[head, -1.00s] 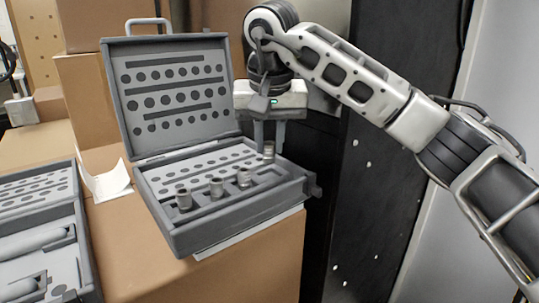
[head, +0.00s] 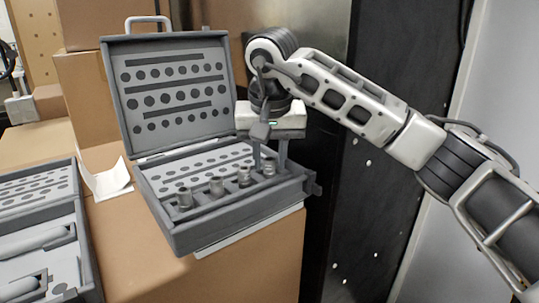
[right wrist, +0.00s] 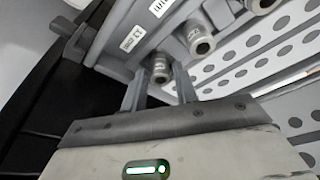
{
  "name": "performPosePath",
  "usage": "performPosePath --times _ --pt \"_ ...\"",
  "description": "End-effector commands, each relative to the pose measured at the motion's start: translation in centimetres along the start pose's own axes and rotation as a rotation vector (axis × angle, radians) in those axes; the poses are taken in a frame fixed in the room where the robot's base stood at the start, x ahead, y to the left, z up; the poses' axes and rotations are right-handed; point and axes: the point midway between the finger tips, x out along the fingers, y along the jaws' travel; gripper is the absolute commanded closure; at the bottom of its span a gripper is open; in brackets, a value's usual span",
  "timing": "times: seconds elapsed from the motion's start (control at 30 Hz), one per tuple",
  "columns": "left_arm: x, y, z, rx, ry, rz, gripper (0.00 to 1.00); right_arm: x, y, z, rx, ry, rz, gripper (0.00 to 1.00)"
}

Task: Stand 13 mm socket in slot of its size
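The socket (head: 269,171) stands upright in the rightmost slot of the tray in the open grey case (head: 215,212). In the right wrist view the same socket (right wrist: 160,70) sits behind a "13 mm" label (right wrist: 131,38) on the case front. My right gripper (head: 269,162) points down over that slot. Its fingers (right wrist: 162,80) are on either side of the socket, with what look like narrow gaps. The foot of the socket is hidden in the slot. My left gripper is not in view.
Other sockets (head: 217,186) stand in the slots to the left. The raised lid (head: 175,92) is behind them. The case rests on a cardboard box (head: 250,262). A second open case (head: 45,240) lies at the left, with a folded white paper (head: 108,180) between.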

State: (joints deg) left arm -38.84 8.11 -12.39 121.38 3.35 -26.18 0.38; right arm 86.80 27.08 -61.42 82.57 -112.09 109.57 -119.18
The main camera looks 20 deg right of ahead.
Motion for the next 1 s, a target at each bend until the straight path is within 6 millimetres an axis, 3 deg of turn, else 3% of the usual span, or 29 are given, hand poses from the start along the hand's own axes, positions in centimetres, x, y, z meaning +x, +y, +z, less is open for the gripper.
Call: performPosePath --times 0.17,0.6,0.8,1.0 --pt "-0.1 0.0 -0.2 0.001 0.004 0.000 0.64 -1.8 0.0 -0.2 0.000 0.004 -0.001 0.71" --pt "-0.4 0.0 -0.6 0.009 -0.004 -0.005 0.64 -10.8 0.0 -0.2 0.002 0.005 0.000 0.71" --pt "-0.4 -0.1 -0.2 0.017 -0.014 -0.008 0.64 -12.2 0.0 -0.1 0.000 0.001 0.000 0.71" --pt "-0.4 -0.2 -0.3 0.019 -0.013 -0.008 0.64 -12.3 0.0 -0.1 0.000 0.000 0.000 0.71"
